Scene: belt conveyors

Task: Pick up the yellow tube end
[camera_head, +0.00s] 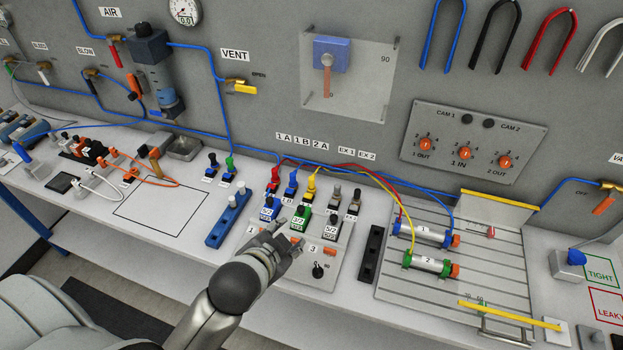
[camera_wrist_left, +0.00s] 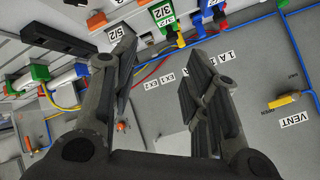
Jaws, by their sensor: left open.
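The yellow tube end (camera_head: 311,183) is plugged upright at the green-bodied valve (camera_head: 302,214) on the small valve panel, below the 2A label. A thin yellow tube runs from that area right to the cylinder marked 2 (camera_head: 428,264). In the left wrist view the yellow tube end (camera_wrist_left: 181,40) shows near the top, beyond the gap between my fingers. My left gripper (camera_head: 284,236) is open and empty, over the front of the valve panel, apart from the yellow end. My right gripper is not in view.
A blue tube end (camera_head: 291,183) and a red one (camera_head: 273,181) stand close left of the yellow one. Grey plugs (camera_head: 335,196) stand to its right. A black rail (camera_head: 371,254) and the slotted cylinder plate (camera_head: 465,290) lie further right.

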